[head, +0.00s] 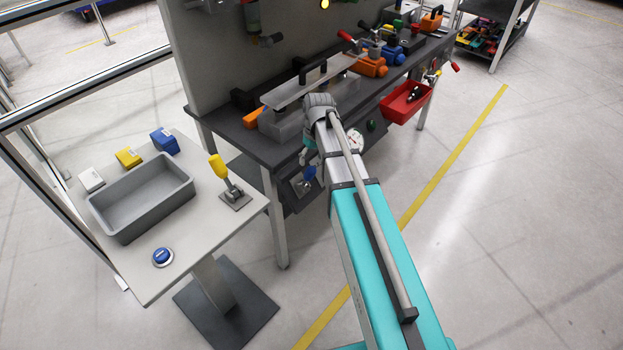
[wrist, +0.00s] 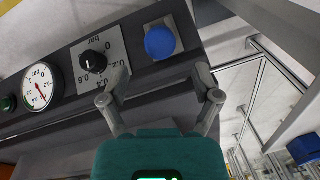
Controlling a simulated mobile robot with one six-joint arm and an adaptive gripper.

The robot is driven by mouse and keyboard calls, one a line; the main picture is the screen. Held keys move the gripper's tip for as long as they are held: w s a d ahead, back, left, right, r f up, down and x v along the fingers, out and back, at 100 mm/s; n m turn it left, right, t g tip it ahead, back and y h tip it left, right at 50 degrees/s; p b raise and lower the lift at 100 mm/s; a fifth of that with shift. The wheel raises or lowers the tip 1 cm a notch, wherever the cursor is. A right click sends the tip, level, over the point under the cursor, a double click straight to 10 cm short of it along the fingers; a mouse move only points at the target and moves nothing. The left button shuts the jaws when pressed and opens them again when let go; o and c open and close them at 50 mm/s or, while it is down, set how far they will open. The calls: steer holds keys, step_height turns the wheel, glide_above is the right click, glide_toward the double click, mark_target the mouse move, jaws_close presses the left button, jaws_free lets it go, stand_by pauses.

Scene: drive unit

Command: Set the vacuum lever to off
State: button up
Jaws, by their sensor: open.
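A blue round knob (wrist: 160,43) on a pale square plate sits at the right end of the dark front panel in the wrist view. In the head view the blue knob (head: 310,173) shows low on the bench front, beside my arm. A lever with a yellow handle (head: 217,166) stands tilted on the side table. No label shows which of them is the vacuum lever. My gripper (wrist: 160,82) is open and empty; its fingertips are on either side of and short of the blue knob. In the head view my arm mostly hides the gripper.
A black dial (wrist: 93,62) marked in bar and a round gauge (wrist: 40,88) are left of the knob. A grey bin (head: 145,198) and a blue button (head: 162,257) are on the side table. A red bin (head: 405,102) hangs at the bench's right.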

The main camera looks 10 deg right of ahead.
mark_target(310, 181)
steer(key=shift+s+a+f+b, duration=0.1)
steer(key=shift+a+f+b, duration=0.1)
steer(key=shift+f+b, duration=1.55)
steer(key=shift+s+a+f+b, duration=0.1)
steer(key=shift+a+f+b, duration=0.1)
steer(key=shift+f+b, duration=1.45)
steer(key=shift+f, duration=0.15)
jaws_close()
steer(key=shift+d, duration=0.2)
steer(key=shift+a, duration=0.1)
